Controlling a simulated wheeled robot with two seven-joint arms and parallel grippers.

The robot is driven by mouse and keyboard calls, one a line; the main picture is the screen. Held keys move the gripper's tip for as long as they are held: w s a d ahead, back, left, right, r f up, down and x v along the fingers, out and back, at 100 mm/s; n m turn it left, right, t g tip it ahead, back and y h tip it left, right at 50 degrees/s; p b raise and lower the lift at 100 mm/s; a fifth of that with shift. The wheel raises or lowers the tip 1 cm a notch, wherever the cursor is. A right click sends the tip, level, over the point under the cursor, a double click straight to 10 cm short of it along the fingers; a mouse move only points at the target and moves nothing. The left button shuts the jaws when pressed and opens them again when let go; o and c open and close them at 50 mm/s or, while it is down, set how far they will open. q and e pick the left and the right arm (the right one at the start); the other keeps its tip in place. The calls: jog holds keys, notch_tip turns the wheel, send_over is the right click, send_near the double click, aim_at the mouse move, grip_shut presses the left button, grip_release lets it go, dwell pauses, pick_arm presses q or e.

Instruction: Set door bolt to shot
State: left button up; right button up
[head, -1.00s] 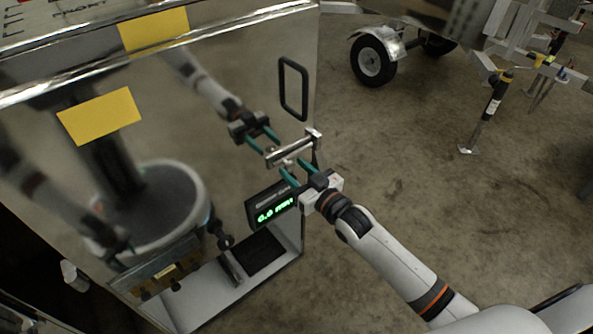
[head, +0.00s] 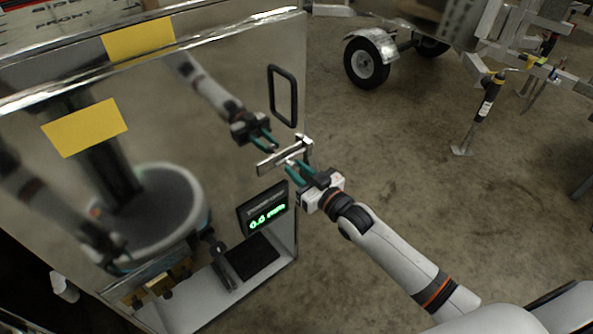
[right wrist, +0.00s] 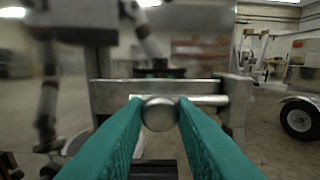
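The door bolt (head: 283,158) is a metal slide bolt on the shiny door panel, below a black handle. In the right wrist view its round knob (right wrist: 160,114) sits between my teal fingertips, which appear to touch it on both sides. The bolt rod (right wrist: 205,100) runs from behind the knob to the right, reaching the upright metal piece (right wrist: 235,98) at that end. My right gripper (head: 295,166) is shut on the knob; it also shows in the right wrist view (right wrist: 160,108). My left gripper is seen only as a dim reflection, if at all.
A black display (head: 264,208) with green digits stands below the bolt, above a pale ledge (head: 205,297). The black handle (head: 283,95) is above it. A yellow label (head: 85,128) is on the mirror-like panel. A trailer wheel (head: 367,63) and jack stand (head: 481,112) are behind; floor between is clear.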

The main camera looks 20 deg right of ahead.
jog(key=o, duration=0.4)
jog(key=shift+d, duration=0.35)
pick_arm(q)
jog(key=shift+d, duration=0.1)
pick_arm(e)
jog(key=shift+o, duration=0.2)
jog(key=shift+a, duration=0.1)
jog(key=shift+s, duration=0.25)
pick_arm(q)
jog(key=s+f, duration=0.1)
jog(key=s+f+p, duration=0.1)
jog(key=s, duration=0.1)
jog(key=shift+a+f, duration=0.15)
jog(key=shift+a, duration=0.15)
pick_arm(e)
jog(key=v, duration=1.1)
jog(key=shift+s, duration=0.2)
